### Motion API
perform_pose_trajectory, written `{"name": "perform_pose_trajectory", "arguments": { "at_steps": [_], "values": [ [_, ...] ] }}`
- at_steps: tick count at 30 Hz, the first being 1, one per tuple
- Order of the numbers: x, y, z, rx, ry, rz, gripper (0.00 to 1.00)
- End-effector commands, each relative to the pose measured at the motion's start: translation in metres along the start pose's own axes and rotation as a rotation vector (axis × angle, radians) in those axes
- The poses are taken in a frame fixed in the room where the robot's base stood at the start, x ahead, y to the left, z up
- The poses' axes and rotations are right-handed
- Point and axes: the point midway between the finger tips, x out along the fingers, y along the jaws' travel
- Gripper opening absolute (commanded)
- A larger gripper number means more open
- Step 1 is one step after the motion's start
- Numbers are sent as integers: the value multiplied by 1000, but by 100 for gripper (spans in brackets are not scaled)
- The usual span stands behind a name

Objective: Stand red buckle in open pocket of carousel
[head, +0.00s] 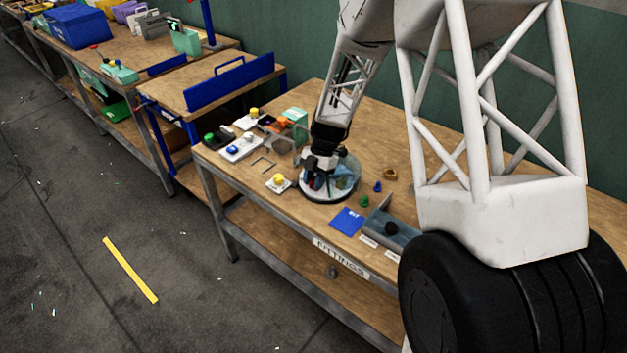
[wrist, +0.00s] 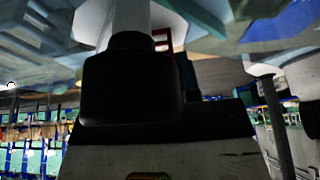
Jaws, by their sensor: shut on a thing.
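The carousel (head: 330,200) is a round, dark-rimmed unit with a clear cover and bluish parts inside. It stands on the workbench in the head view. My gripper (head: 316,180) points down at the left part of the carousel, within its outline. It is shut on the red buckle (head: 311,184), of which only a small red patch shows. In the wrist view part of the red buckle (wrist: 163,40) shows as a red frame beside a dark finger. The open pocket cannot be made out, and I cannot tell whether the buckle touches the carousel.
A small white box with a yellow button (head: 279,181) stands left of the carousel. White button boxes (head: 240,148) stand farther left. Small blue and green pieces (head: 364,201), a blue card (head: 347,221) and a grey tray (head: 392,233) lie to the right.

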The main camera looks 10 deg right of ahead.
Motion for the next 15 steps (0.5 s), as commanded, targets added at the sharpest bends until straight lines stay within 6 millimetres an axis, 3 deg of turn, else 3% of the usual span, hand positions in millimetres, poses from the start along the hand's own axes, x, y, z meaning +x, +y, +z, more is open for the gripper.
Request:
{"name": "perform_pose_trajectory", "arguments": {
  "at_steps": [14, 15],
  "values": [
    [4, 0, 2, 0, 0, 0, 9],
    [4, 0, 2, 0, -1, 1, 35]
  ]
}}
